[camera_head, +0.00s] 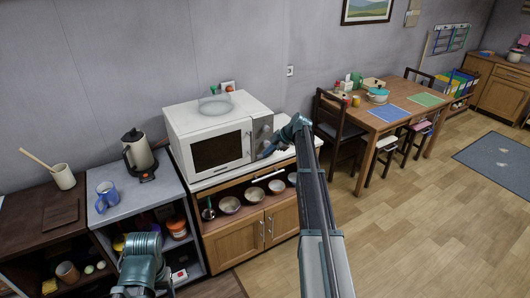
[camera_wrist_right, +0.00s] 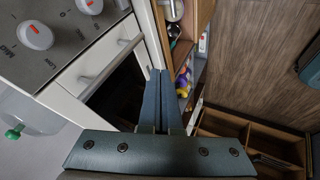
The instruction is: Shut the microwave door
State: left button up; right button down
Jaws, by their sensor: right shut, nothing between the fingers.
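The white microwave (camera_head: 205,112) stands on the low cabinet in the head view. Its door (camera_head: 220,150) has a dark window and looks shut or nearly shut; I cannot tell whether a small gap is left. The control panel (camera_wrist_right: 65,35) with its knobs and the door handle (camera_wrist_right: 110,62) show in the right wrist view. My right gripper (camera_head: 264,154) is in front of the microwave's right side, close to the door's handle edge. Its fingers (camera_wrist_right: 160,78) are together and empty, and I cannot tell whether they touch the door.
A glass dish (camera_head: 214,106) sits on top of the microwave. Several bowls (camera_head: 229,204) stand on the shelf below it. A kettle (camera_head: 138,153) and a blue mug (camera_head: 106,195) are on the counter at left. A dining table (camera_head: 360,117) with chairs stands at right, with open floor in front.

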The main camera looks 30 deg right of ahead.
pick_arm(q)
notch_tip(320, 180, up, 5)
jog(key=p, duration=0.4)
jog(key=shift+r, duration=0.1)
pick_arm(e)
jog(key=v, duration=0.6)
jog(key=shift+d+r, duration=0.2)
jog(key=shift+d, duration=0.15)
